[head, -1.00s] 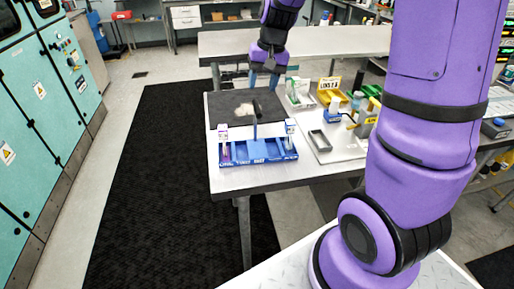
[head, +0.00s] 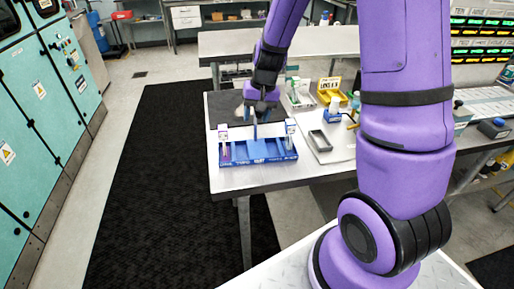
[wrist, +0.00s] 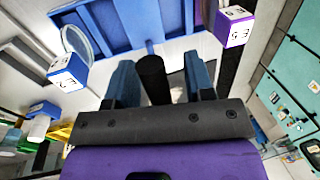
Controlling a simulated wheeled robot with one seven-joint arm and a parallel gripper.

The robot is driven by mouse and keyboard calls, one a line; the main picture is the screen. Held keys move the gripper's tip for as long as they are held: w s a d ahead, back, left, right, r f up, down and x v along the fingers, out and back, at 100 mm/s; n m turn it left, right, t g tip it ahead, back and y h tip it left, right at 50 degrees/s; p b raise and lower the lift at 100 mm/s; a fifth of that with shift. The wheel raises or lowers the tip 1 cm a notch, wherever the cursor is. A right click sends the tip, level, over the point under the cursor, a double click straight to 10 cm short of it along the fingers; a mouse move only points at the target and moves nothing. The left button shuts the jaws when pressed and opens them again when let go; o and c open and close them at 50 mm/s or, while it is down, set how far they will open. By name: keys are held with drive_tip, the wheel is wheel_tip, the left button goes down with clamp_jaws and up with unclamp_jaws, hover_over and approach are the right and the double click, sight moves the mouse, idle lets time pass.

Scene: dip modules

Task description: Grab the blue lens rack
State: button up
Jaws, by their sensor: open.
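The blue lens rack (head: 275,158) sits near the front edge of the table, with lettering along its front. It is a shallow compartmented tray with a central upright post; it also shows at the top of the wrist view (wrist: 108,22). My gripper (head: 258,112) is above the rack, pointing down at the post. In the wrist view my gripper (wrist: 158,68) is open, with its two blue-grey fingers on either side of the post's black top (wrist: 153,78). A gap shows beside the black top; no firm contact is visible.
Small labelled boxes top holders at the rack's left (head: 223,131) and right (head: 290,126) ends. A light tray with a grey dish (head: 320,139) stands to the right, with yellow bins (head: 330,90) behind. Floor left of the table is clear.

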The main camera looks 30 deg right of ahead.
clamp_jaws()
drive_tip(key=shift+r, duration=0.1)
idle(0.3)
